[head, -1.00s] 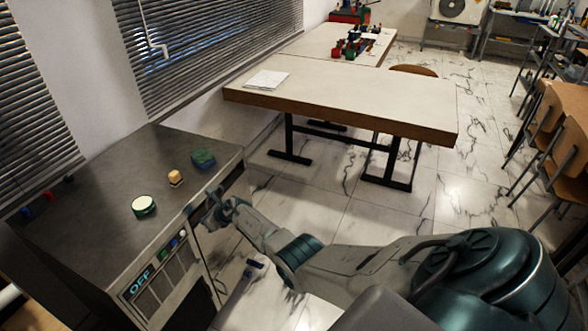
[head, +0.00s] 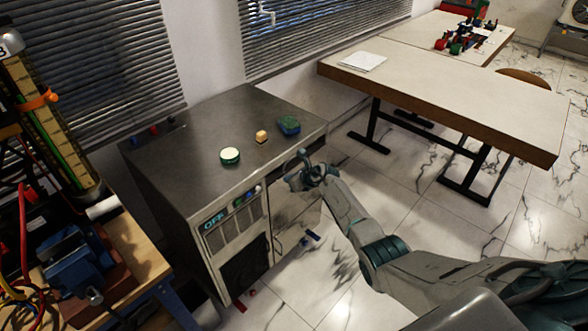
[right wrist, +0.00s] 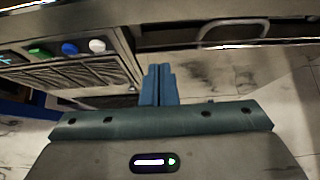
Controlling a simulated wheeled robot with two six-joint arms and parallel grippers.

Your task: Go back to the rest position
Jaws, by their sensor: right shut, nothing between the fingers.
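My right gripper (head: 303,162) is just off the right front edge of the grey metal cabinet (head: 195,135), with nothing held. In the right wrist view its blue fingers (right wrist: 158,84) are together and empty, pointing ahead past the cabinet's button panel. My right arm comes in from the lower right of the head view. My left gripper is in neither view.
A bench with a blue vice (head: 75,262) stands left; a table (head: 450,85) stands back right.

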